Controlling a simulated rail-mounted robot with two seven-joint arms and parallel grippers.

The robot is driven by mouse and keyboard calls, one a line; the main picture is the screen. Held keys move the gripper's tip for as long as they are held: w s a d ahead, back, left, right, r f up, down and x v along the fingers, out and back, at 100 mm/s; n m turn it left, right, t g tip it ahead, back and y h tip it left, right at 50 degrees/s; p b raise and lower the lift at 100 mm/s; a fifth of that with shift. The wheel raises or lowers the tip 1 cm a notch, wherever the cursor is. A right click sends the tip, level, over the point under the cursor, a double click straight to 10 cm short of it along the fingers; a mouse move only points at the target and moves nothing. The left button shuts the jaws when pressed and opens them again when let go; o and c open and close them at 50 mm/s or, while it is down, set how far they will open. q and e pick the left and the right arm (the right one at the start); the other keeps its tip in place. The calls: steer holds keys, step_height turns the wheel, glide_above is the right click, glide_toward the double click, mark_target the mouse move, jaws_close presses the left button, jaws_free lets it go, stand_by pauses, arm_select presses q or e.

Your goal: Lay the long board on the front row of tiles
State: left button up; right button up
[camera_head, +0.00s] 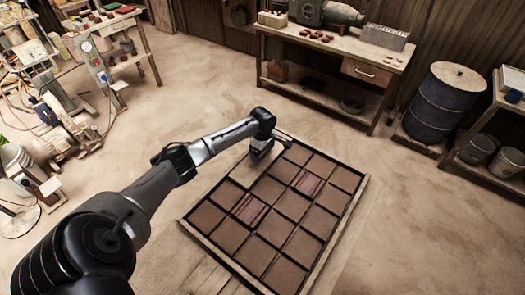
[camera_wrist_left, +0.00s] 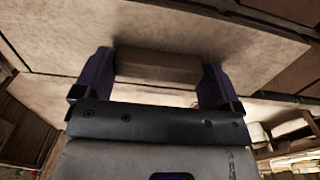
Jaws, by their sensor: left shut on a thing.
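My left gripper (camera_head: 259,156) is low over the far left edge of the tile tray (camera_head: 222,255). In the left wrist view its two purple fingers (camera_wrist_left: 157,75) are shut on a tan wooden piece (camera_wrist_left: 158,66). Only a short part of this piece shows, so I cannot tell its full length or whether it is the long board. The tray holds several brown square tiles (camera_head: 229,236) in a dark grid. My right gripper is not in view.
A workbench (camera_head: 330,45) with a green machine (camera_head: 330,12) and a grey box (camera_head: 385,37) stands at the back. A blue barrel (camera_head: 442,105) stands at the right. Cluttered equipment (camera_head: 60,115) stands at the left. The floor around the tray is mostly clear.

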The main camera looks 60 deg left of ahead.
arm_select(q)
steer(key=o, duration=0.8)
steer(key=shift+f, duration=0.1)
steer(key=shift+r, duration=0.35)
steer(key=shift+r+p, duration=1.2)
steer(key=shift+r, duration=4.6)
